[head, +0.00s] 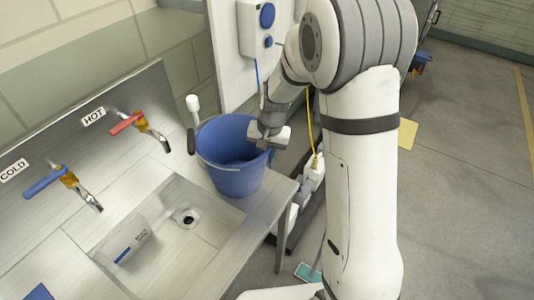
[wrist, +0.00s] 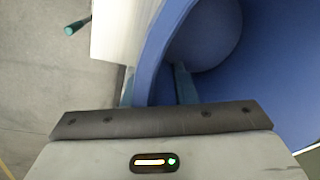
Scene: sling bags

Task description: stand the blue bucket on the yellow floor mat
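The blue bucket (head: 228,180) stands upright at the right end of the metal sink counter, beside the basin. My gripper (head: 268,140) is at the bucket's right rim. In the wrist view the bucket (wrist: 215,40) fills the right side, and its wall passes between the two fingers of my gripper (wrist: 156,88). One finger is outside the wall and one is inside, with a gap showing between them. The yellow floor mat (head: 407,133) lies on the grey floor to the right, partly hidden behind my arm.
A white-headed brush handle (head: 193,105) stands by the bucket. A teal item (head: 307,272) lies on the floor. Floor at right is largely clear.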

